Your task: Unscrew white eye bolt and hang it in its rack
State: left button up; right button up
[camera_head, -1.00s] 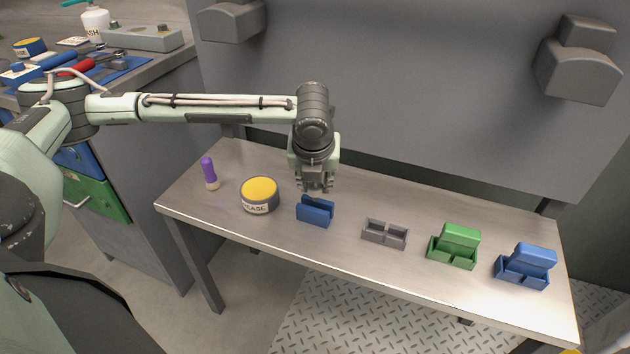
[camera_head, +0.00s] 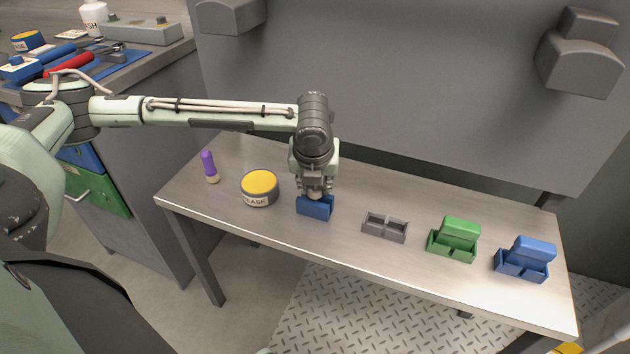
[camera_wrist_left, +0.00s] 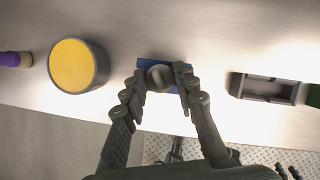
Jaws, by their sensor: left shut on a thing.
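I cannot make out the white eye bolt or its rack for certain. My left gripper (camera_head: 315,193) reaches down onto the small blue holder (camera_head: 314,209) on the bench. In the left wrist view its fingers (camera_wrist_left: 160,80) stand on both sides of a rounded grey thing (camera_wrist_left: 160,77) over the blue holder (camera_wrist_left: 172,64). The gripper is shut on this thing. Most of it is hidden, and I cannot tell whether it is the eye bolt. My right gripper is not in view.
On the metal bench (camera_head: 230,232) stand a yellow-topped grease tin (camera_head: 259,190), a purple-handled thing (camera_head: 209,166), a grey two-part holder (camera_head: 384,228), a green holder (camera_head: 453,241) and another blue holder (camera_head: 523,260). A grey panel (camera_head: 400,100) rises behind.

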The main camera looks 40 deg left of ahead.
pick_arm(q)
jog(key=shift+f, duration=0.45)
jog(key=o, duration=0.9)
jog(key=shift+r, duration=0.1)
jog(key=v, duration=1.2)
